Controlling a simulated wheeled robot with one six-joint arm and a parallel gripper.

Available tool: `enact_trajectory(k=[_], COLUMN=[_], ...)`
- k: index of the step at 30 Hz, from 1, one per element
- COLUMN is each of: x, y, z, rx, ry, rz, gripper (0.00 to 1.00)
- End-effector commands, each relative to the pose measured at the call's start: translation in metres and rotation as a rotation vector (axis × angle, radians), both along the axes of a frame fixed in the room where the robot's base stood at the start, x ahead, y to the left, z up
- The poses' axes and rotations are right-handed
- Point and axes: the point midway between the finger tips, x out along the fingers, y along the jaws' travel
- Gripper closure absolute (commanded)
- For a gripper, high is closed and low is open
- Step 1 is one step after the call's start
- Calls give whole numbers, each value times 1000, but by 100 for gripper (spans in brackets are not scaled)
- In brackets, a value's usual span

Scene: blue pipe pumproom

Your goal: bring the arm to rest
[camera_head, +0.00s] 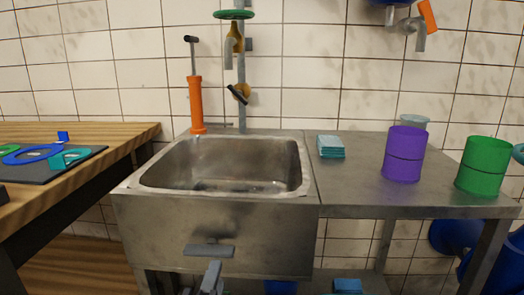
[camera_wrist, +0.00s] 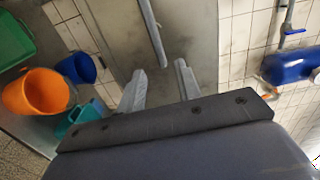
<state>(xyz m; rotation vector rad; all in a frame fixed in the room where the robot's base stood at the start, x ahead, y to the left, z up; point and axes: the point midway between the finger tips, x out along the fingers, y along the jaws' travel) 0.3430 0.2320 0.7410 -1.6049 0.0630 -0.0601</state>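My gripper (camera_wrist: 160,68) shows in the wrist view with its two pale grey fingers spread apart. Nothing is held between them. Beyond the fingertips is a grey bar (camera_wrist: 152,30), which seems apart from the fingers. In the head view my gripper (camera_head: 211,278) is partly visible at the bottom, in front of the sink's steel front. A flat grey bar (camera_head: 208,251) on that front is just above it. The rest of my arm is out of the head view.
The steel sink (camera_head: 222,165) is behind the gripper. A wooden table (camera_head: 110,132) stands left. Purple (camera_head: 404,154) and green (camera_head: 484,166) containers stand on the right counter. The wrist view shows an orange bucket (camera_wrist: 36,92) and a blue tank (camera_wrist: 290,66).

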Motion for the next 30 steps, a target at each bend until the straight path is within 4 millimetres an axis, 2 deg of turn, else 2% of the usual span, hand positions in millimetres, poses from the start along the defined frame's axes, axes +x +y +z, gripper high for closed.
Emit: enact_trajectory(k=[9,30], x=[-35,54], y=[3,-6], z=[1,-2], rx=[-1,1], ry=[-1,-1], rz=[3,-6], gripper=[67,67])
